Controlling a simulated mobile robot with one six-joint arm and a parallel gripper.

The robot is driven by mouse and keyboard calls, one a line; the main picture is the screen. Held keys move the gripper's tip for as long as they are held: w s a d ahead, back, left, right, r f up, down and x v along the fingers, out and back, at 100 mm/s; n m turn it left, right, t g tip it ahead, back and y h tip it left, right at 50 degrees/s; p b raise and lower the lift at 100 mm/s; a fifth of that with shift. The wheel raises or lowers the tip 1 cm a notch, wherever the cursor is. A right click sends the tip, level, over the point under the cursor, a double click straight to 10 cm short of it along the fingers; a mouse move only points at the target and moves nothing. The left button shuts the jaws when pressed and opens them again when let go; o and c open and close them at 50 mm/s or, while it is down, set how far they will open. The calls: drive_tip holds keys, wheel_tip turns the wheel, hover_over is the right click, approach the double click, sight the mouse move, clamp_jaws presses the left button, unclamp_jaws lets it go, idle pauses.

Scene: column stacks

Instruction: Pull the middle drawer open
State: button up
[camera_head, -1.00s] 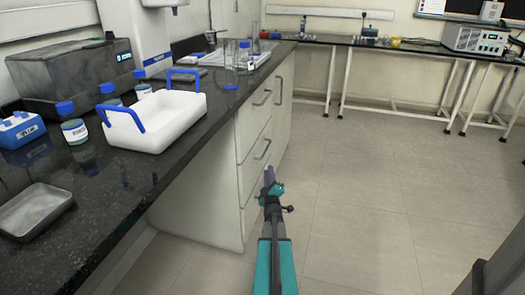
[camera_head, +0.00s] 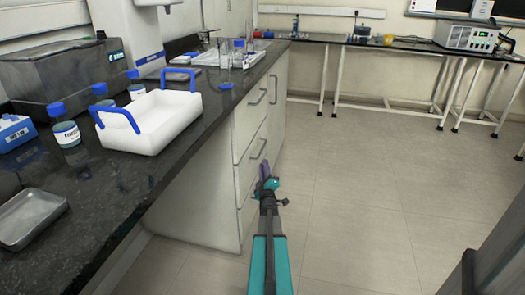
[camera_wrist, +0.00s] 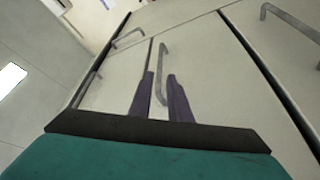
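The cabinet's drawer fronts are pale and look closed in the head view. The middle drawer (camera_head: 246,158) has a grey bar handle (camera_head: 258,148), just above my gripper (camera_head: 266,173). In the wrist view my gripper (camera_wrist: 163,92) is open, with one dark finger on each side of a bar handle (camera_wrist: 162,70). Both fingers appear clear of the bar. This looks like the middle drawer's handle. The upper drawer's handle (camera_wrist: 290,21) is at the right of the wrist view. The lower drawer front is partly hidden behind my gripper in the head view.
The black bench top (camera_head: 160,178) overhangs the drawers' near side and carries a white tray with blue handles (camera_head: 150,125), bottles and glassware. Open floor (camera_head: 370,190) lies to the right. Another bench (camera_head: 400,43) stands at the back.

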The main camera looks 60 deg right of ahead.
sight(262, 149)
drive_tip(key=shift+b+x, duration=0.75)
drive_tip(key=shift+x, duration=5.25)
clamp_jaws()
